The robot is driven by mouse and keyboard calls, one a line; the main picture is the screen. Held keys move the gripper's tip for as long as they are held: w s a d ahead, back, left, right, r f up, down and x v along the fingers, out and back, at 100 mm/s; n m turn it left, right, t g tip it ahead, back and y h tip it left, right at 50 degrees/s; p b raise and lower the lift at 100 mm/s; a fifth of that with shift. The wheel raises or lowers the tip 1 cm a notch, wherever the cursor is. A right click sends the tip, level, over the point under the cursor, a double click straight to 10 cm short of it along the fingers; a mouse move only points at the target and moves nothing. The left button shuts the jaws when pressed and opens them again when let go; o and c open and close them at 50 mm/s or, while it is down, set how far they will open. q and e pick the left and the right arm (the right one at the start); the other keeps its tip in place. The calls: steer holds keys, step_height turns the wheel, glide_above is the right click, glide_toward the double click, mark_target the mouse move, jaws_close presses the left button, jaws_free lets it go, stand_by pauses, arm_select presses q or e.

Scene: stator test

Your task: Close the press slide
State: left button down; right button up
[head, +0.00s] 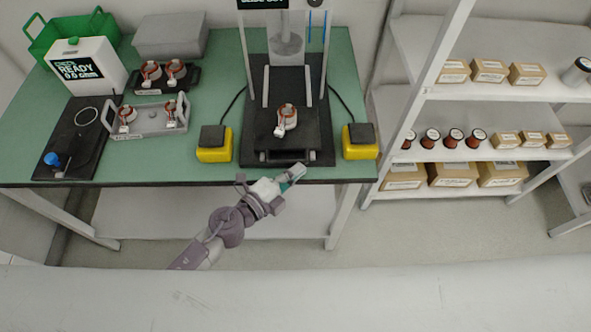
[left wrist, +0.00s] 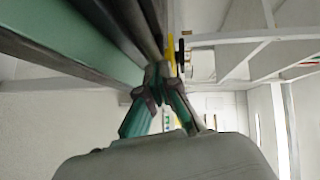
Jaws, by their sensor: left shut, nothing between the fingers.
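The press (head: 322,80) stands at the back of the green table, with a dark sign at its top that is cut off by the frame edge. Its black slide (head: 262,135) is out towards the front, and a stator with copper windings (head: 286,117) sits on it. My left gripper (head: 297,170) is shut and empty, at the table's front edge just before the slide's front end. Whether it touches the slide I cannot tell. In the left wrist view the closed fingertips (left wrist: 163,72) are close to a dark edge. My right gripper is not in view.
Yellow button boxes stand left (head: 214,154) and right (head: 360,150) of the press. A grey fixture (head: 150,122) with stators, a white tester reading "READY" (head: 95,62) and a green bin (head: 45,42) are at left. A shelf (head: 480,95) with boxes stands at right.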

mark_target(303, 150)
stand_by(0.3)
arm_select(q)
steer(key=w, duration=0.4)
steer(key=shift+w, duration=0.55)
steer(key=shift+s, duration=0.15)
